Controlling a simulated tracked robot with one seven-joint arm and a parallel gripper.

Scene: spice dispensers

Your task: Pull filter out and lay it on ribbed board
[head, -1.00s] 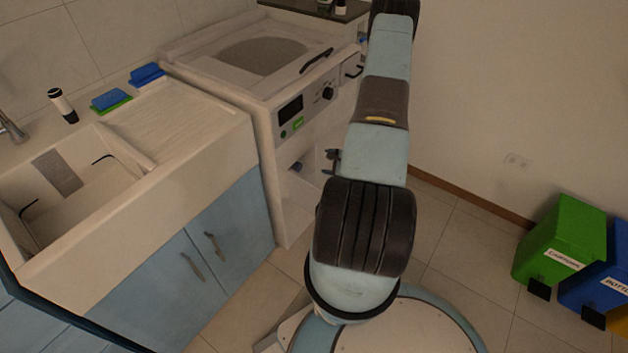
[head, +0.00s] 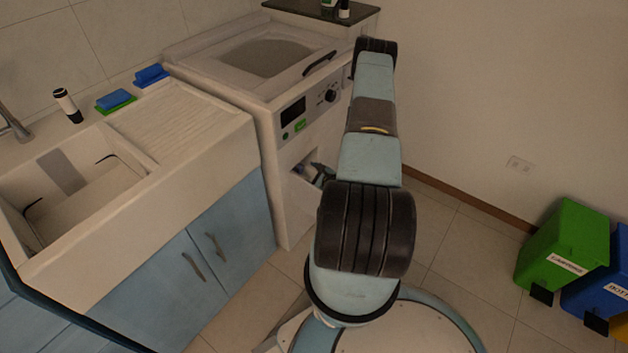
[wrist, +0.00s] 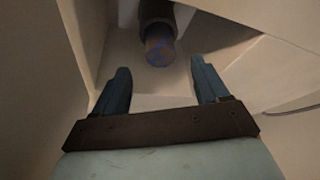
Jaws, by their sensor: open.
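The filter (wrist: 160,48) shows in the wrist view as a dark cylinder with a mottled blue end. It sits in a pale recess ahead of my gripper (wrist: 160,70). My two blue fingers are apart, with the filter's end just beyond the gap between the tips; nothing is held. In the head view my gripper (head: 320,174) is at the opening low on the white machine (head: 285,205), partly hidden by my arm. A small bluish bit of the filter (head: 299,168) shows in that opening. The ribbed board (head: 190,122) is the ridged pale surface right of the sink.
The sink basin (head: 75,185) is at the left, with a blue and green sponge (head: 115,100), another blue sponge (head: 151,74) and a black-and-white bottle (head: 67,105) behind. The ribbed board is bare. Bins (head: 565,245) stand far right.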

